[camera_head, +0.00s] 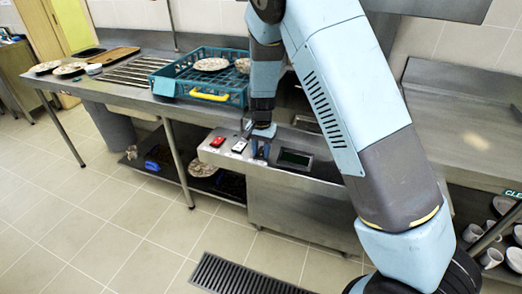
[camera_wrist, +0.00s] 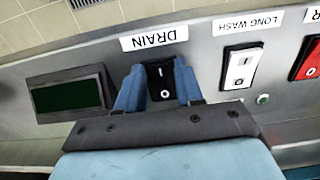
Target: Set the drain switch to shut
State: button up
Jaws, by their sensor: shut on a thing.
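The drain switch (camera_wrist: 160,82) is a black rocker marked "I" and "O" under the "DRAIN" label (camera_wrist: 154,38) in the wrist view, where the lettering appears upside down. My gripper (camera_wrist: 160,90) has its two blue fingers on either side of this switch, close against its housing. It is shut on the switch. Which way the rocker is tilted I cannot tell. In the head view my gripper (camera_head: 261,150) points down at the control panel (camera_head: 222,155), and the drain switch is hidden behind it there.
A white "LONG WASH" switch (camera_wrist: 240,68) and a red switch (camera_wrist: 308,60) sit beside the drain switch. A dark display (camera_wrist: 68,95) lies on its other side. A teal rack (camera_head: 205,75) with plates stands on the counter behind. A floor grate (camera_head: 240,275) lies in front.

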jog(key=shift+w+d+r+g+y, duration=0.1)
jog(key=shift+w+g+y, duration=0.15)
jog(key=shift+g, duration=0.4)
jog(key=shift+w+r+g+y, duration=0.1)
jog(key=shift+g+y, duration=0.15)
jog(key=shift+g, duration=0.4)
jog(key=o, duration=1)
jog(key=shift+o, duration=0.2)
jog(key=v, duration=1.3)
jog(key=shift+w+r, duration=0.2)
jog(key=shift+r, duration=0.1)
jog(key=shift+r, duration=0.1)
